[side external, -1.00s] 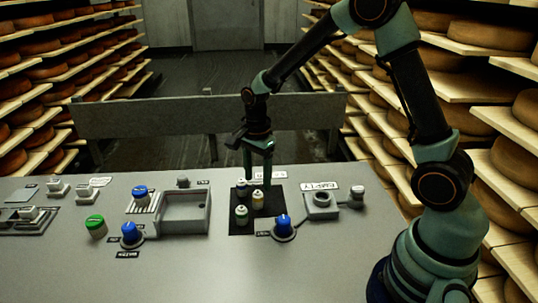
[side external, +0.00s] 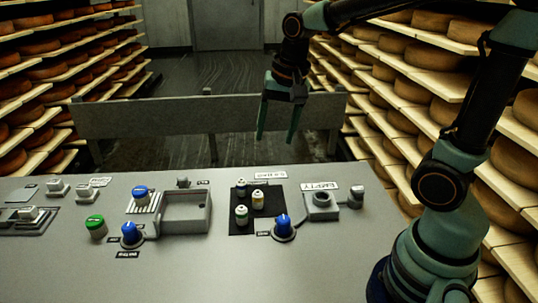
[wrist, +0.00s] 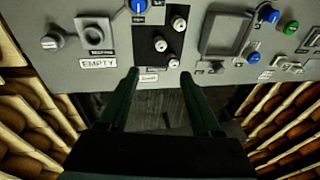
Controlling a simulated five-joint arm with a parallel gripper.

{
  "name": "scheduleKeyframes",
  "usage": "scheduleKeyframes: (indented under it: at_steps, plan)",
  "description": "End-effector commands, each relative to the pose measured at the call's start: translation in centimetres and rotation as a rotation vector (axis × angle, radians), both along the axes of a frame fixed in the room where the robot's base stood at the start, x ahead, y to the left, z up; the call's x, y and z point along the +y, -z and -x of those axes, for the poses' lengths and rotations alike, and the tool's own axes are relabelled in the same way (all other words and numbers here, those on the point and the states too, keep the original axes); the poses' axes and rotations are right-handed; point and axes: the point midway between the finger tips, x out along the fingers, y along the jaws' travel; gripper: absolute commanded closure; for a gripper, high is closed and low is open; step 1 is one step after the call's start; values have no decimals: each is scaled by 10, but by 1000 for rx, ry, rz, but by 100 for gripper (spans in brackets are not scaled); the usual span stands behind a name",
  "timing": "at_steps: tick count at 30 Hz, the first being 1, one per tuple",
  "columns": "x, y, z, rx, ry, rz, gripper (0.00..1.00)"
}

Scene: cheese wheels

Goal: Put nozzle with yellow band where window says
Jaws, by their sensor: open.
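Three small pale nozzles stand upright on a black mat (side external: 270,222) on the grey console. The one at the right (side external: 258,199) looks yellowish, the front one (side external: 241,215) looks greenish, and the back-left one (side external: 241,188) is pale. Their bands are too small to tell surely. The wrist view shows all three, including the lowest one (wrist: 173,63). My gripper (side external: 276,138) is open and empty, up beyond the console's far edge and apart from the nozzles. A plate reading EMPTY (side external: 318,187) stands behind a square block with a round hole (side external: 321,208). I cannot make out a window.
A small label (side external: 271,175) stands behind the mat, its text unclear. Blue knobs (side external: 283,225), a green knob (side external: 96,226) and a grey open tray (side external: 188,213) are on the console. A rail (side external: 160,118) runs behind it. The front of the console is clear.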

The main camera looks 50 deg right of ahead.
Motion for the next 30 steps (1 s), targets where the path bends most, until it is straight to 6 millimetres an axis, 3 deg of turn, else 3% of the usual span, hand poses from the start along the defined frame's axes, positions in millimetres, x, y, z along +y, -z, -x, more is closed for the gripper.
scheduleKeyframes:
  at_steps: [6,12,18,30]
  plan:
    - [4,-19,42,-143,-419,132,35]
    - [6,-21,65,-221,-683,247,35]
    - [6,-20,71,-241,-772,289,35]
    - [6,-20,71,-241,-773,290,35]
